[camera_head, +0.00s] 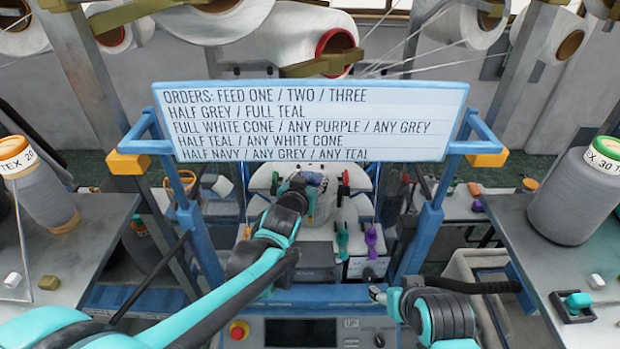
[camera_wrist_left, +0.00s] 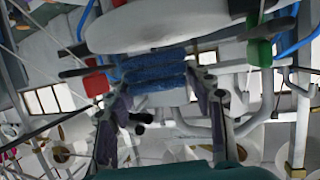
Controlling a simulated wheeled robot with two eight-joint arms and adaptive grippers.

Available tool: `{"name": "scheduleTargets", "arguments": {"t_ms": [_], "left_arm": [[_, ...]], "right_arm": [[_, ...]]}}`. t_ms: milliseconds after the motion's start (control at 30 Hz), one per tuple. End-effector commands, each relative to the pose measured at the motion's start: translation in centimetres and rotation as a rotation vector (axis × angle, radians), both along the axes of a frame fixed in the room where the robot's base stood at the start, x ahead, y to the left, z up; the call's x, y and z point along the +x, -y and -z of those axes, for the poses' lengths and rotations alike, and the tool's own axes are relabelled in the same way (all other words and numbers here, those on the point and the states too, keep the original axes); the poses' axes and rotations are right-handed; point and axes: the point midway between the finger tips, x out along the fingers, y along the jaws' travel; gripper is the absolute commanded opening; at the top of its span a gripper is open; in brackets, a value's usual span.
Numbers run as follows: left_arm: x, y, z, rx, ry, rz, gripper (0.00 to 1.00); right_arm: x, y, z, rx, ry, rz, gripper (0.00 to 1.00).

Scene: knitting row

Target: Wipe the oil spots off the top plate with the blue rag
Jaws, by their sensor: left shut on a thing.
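My left gripper (camera_head: 300,186) reaches in from the left to the middle of the knitting machine, under the orders board. It is shut on the blue rag (camera_head: 313,178). In the left wrist view, the bunched blue rag (camera_wrist_left: 153,70) sits between its two fingers. A pale plate (camera_head: 262,178) lies around the gripper in the head view; I take it for the top plate. I cannot tell whether the rag touches it. I make out no oil spots; the arm and gripper hide part of the plate.
The orders board (camera_head: 310,120) spans the blue frame above the work area. Grey yarn cones stand on the left table (camera_head: 90,240) and right table (camera_head: 530,235). Red and green knobs, plus teal (camera_head: 342,240) and purple (camera_head: 371,240) pieces, are close to the gripper.

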Motion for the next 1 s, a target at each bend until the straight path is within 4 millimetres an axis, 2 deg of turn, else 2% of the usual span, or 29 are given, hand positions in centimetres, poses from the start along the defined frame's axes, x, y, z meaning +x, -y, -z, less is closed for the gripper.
{"name": "scheduleTargets", "arguments": {"t_ms": [800, 1000], "left_arm": [[0.0, 0.0, 1.5, 0.0, 0.0, 0.0, 0.29], [0.8, 0.0, 1.6, -0.001, 0.0, 0.0, 0.29]], "right_arm": [[0.0, 0.0, 1.4, 0.0, 0.0, 0.0, 0.57], [0.0, 0.0, 1.6, 0.0, 0.0, 0.0, 0.57]]}}
